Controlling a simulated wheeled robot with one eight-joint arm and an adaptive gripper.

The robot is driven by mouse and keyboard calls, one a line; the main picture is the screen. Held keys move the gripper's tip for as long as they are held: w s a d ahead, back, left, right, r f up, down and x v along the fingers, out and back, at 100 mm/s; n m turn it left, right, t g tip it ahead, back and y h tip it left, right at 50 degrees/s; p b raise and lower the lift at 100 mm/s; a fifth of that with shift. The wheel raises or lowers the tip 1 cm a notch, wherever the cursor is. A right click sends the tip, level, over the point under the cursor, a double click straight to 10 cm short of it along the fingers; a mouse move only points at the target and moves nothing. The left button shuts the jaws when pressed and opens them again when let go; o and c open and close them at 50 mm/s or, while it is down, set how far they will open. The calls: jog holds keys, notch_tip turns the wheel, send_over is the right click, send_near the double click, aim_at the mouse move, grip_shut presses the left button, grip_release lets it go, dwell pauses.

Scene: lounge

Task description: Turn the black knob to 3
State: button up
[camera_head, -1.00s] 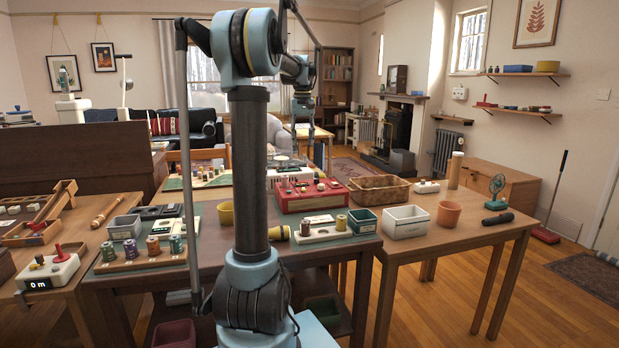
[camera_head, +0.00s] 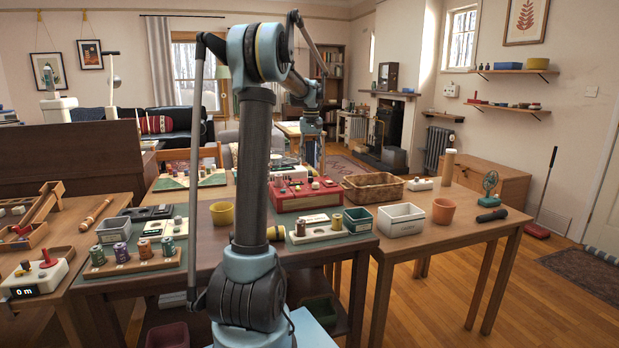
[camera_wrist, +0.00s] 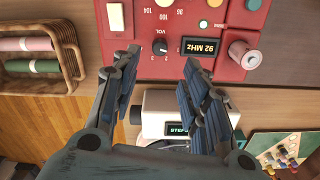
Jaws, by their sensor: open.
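The red panel box (camera_head: 291,197) stands on the green-topped table in the head view. In the wrist view, the red panel (camera_wrist: 150,69) fills the upper middle. The small black knob (camera_wrist: 160,48) sits under the "VOL" label with small numbers around it; I cannot clearly tell where it points. My gripper (camera_wrist: 163,64) is open and empty, its fingers to the left and right of the knob in the picture, apart from it. In the head view the gripper is too small and partly hidden to judge.
Beside the knob are a "92 MHz" display (camera_wrist: 198,47), a white button (camera_wrist: 116,17) and a cream round part (camera_wrist: 244,54). A white device (camera_wrist: 160,128) with a display lies below the panel. A wicker basket (camera_head: 373,188) stands beside the box.

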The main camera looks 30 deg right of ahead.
aim_at(311, 180)
notch_tip(311, 180, down, 9)
jog(key=shift+r, duration=0.2)
dwell(0.3)
grip_shut()
